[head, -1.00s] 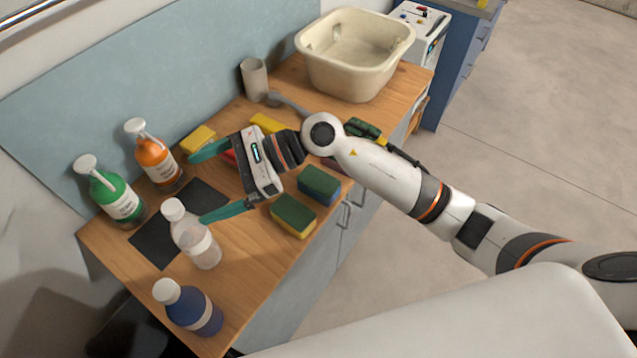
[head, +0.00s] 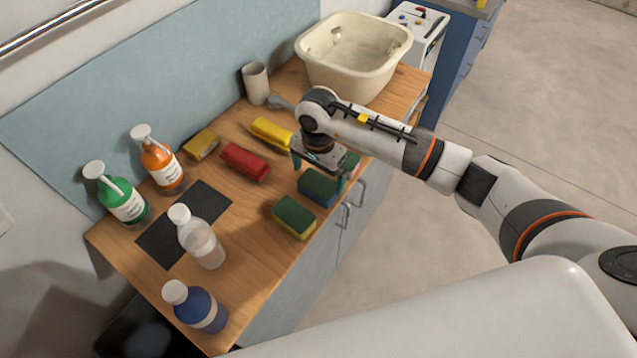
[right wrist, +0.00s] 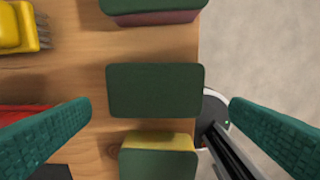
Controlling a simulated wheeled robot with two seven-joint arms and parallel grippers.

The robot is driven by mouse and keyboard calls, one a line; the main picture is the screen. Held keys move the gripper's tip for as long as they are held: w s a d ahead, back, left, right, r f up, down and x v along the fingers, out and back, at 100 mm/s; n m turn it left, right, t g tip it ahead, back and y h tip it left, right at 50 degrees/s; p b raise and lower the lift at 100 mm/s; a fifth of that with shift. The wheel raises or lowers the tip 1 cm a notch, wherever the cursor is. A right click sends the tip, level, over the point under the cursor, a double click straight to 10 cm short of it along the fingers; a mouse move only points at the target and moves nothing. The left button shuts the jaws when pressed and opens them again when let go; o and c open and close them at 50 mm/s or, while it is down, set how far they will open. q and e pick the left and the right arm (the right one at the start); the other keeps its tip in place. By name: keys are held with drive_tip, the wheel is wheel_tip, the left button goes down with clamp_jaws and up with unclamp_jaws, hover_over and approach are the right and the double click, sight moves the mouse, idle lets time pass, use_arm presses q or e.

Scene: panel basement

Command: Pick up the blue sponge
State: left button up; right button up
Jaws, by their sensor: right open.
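The blue sponge (head: 317,188), blue with a dark green top, lies near the front edge of the wooden counter. In the right wrist view its green top (right wrist: 155,90) lies between my fingers; its blue side is hidden there. My right gripper (head: 318,174) points down above it, open and empty, one finger toward the wall and one toward the counter's front edge. The fingers look apart from the sponge; the exact height is hard to tell. My left gripper is not in view.
A green-and-yellow sponge (head: 294,218) and a green-and-red sponge (right wrist: 153,14) flank it closely. Red (head: 245,162) and yellow brushes (head: 271,133) lie behind. Several bottles stand at left; a cream basin (head: 350,75) stands at the back.

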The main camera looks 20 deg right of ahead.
sight(316, 185)
drive_tip(key=shift+a+f+p, duration=0.1)
drive_tip(key=shift+f+p, duration=0.2)
wheel_tip(316, 185, down, 4)
drive_tip(key=shift+w+a+r+p, duration=0.1)
drive_tip(key=shift+a+r+p, duration=0.1)
drive_tip(key=shift+p, duration=0.9)
drive_tip(key=shift+d+f, duration=0.1)
drive_tip(key=shift+f, duration=0.5)
drive_tip(key=c, duration=0.8)
